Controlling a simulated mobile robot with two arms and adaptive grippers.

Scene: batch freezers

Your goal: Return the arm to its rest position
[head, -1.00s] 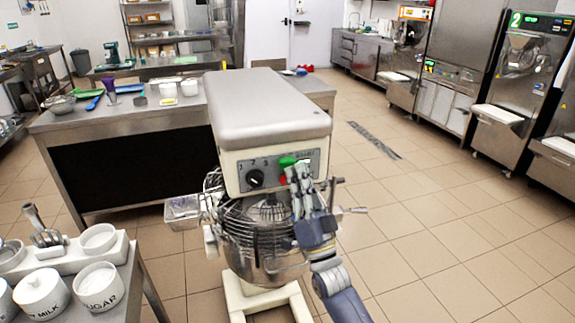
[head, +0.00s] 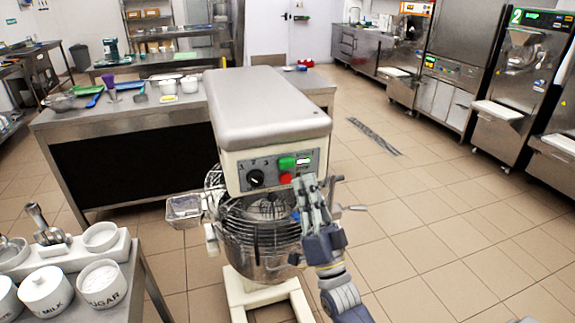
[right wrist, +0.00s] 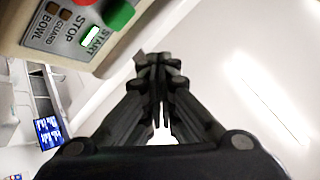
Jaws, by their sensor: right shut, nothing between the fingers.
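My right gripper (head: 308,184) is in front of the stand mixer (head: 268,110), just below and right of its control panel. Its fingers are shut and empty, and they also show together in the right wrist view (right wrist: 158,65). The panel has a green button (head: 287,162), a red button (head: 285,180) and a black knob (head: 255,179). In the right wrist view the green button (right wrist: 118,14) and a lit START label (right wrist: 90,38) are near the fingertips but apart from them. My left gripper is not in view.
A small counter (head: 142,292) with white MILK and SUGAR pots stands at the lower left. A steel table (head: 120,118) with bowls and utensils is behind the mixer. Batch freezers (head: 514,95) line the right wall. The tiled floor (head: 440,220) on the right is clear.

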